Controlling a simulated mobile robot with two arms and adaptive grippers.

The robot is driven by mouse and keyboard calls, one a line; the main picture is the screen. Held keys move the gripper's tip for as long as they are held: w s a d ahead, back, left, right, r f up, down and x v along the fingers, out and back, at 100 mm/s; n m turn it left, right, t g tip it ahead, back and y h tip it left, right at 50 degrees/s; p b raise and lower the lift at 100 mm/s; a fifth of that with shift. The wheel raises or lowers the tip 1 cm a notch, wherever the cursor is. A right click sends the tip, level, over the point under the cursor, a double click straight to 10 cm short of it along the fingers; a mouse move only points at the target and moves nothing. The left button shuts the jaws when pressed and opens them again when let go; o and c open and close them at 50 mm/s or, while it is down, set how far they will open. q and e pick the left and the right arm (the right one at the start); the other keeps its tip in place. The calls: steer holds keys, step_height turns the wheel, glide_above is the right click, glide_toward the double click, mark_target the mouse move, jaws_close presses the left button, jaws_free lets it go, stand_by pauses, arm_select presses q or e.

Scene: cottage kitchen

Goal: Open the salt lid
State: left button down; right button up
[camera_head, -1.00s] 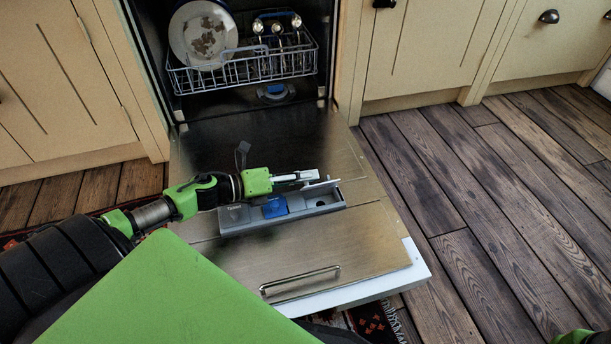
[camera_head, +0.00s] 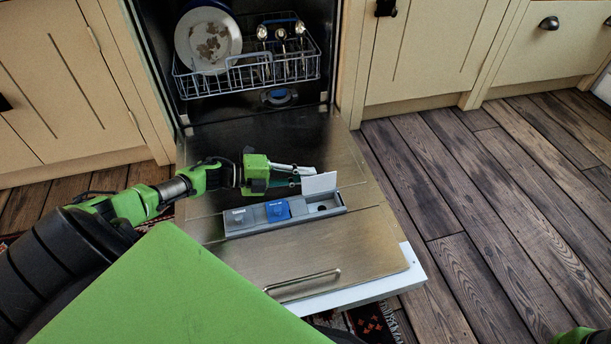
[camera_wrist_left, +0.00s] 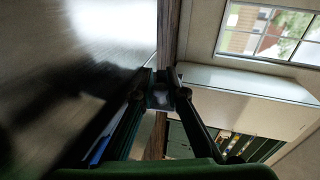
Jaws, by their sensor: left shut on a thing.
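A grey dispenser strip (camera_head: 238,219) with several sections lies on the inside of the open dishwasher door. Its middle section has a blue cover (camera_head: 278,211). Its right section is open and shows a compartment with a dark round hole (camera_head: 322,208). A pale flap lid (camera_head: 320,183) stands raised at the far side of that section. My left gripper (camera_head: 303,171) is over the strip, its fingertips closed at the raised flap's upper left. In the left wrist view the fingertips (camera_wrist_left: 160,92) meet around a small pale piece, which is blurred.
The steel dishwasher door (camera_head: 300,240) is lowered, with a bar handle (camera_head: 302,281) near its front edge. A rack (camera_head: 245,77) holds a soiled plate (camera_head: 208,40) and cutlery in the dishwasher. Wooden floor (camera_head: 480,200) is clear to the right.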

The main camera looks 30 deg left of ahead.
arm_select(q)
steer(key=shift+w+a+f+n+h+b, duration=0.25)
steer(key=shift+a+f+n+h+b, duration=0.15)
steer(key=shift+n, duration=0.5)
steer(key=c, duration=2)
jaws_free()
steer(key=v, duration=1.2)
steer(key=shift+w+r, duration=0.1)
steer(key=shift+r, duration=0.1)
